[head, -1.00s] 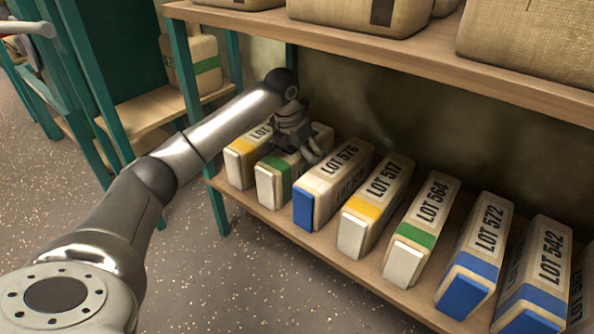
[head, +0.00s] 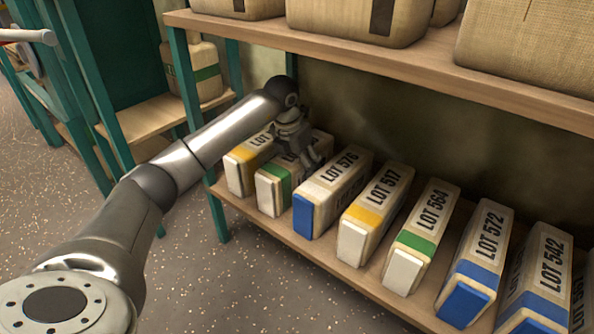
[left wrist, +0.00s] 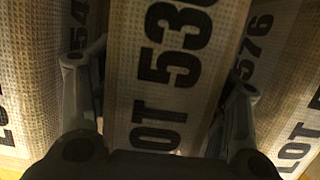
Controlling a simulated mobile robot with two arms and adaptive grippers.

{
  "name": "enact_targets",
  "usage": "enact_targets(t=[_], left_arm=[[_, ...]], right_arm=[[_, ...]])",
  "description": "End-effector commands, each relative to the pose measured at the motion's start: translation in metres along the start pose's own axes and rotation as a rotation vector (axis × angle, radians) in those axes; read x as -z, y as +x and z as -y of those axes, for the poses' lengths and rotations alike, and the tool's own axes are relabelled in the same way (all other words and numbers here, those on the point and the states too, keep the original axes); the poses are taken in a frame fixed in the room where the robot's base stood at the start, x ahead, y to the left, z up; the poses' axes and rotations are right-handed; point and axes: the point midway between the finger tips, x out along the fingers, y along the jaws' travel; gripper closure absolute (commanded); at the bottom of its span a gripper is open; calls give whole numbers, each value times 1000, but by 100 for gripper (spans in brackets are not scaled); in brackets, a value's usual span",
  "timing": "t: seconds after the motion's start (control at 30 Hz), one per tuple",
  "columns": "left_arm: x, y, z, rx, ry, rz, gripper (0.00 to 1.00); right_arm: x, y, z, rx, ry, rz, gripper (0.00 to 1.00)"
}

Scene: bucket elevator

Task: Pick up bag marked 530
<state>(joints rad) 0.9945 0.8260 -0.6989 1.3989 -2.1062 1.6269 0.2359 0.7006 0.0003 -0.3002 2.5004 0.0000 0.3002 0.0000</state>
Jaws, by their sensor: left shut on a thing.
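The bag marked LOT 530 (left wrist: 165,75) stands upright between neighbours; in the head view it is the green-striped bag (head: 271,192), second from the left on the lower shelf, its label mostly covered by my gripper. My left gripper (head: 305,152) reaches down onto it from above. In the left wrist view my left gripper (left wrist: 160,105) has one finger on each side of the bag and is shut on it. My right gripper is not in view.
A yellow-striped bag (head: 240,174) stands close on the left and the blue-ended LOT 576 bag (head: 303,216) close on the right. More labelled bags line the lower shelf (head: 340,279). An upper shelf (head: 440,68) with sacks hangs above. The speckled floor in front is clear.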

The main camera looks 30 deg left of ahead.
Motion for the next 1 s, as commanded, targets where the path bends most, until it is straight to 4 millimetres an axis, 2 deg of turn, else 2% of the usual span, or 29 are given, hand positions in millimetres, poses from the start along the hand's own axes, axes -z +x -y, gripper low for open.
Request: enact_targets(t=[0.27, 0.47, 0.7, 1.0], left_arm=[[-2, -4, -1, -2, 1, 7, 100], [-2, -14, -1, -2, 1, 6, 100], [-11, -48, -1, 0, 0, 10, 100], [-19, -77, -1, -1, 0, 9, 100]], right_arm=[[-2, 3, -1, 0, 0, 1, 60], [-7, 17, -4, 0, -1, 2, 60], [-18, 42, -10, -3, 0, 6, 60], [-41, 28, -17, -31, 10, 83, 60]])
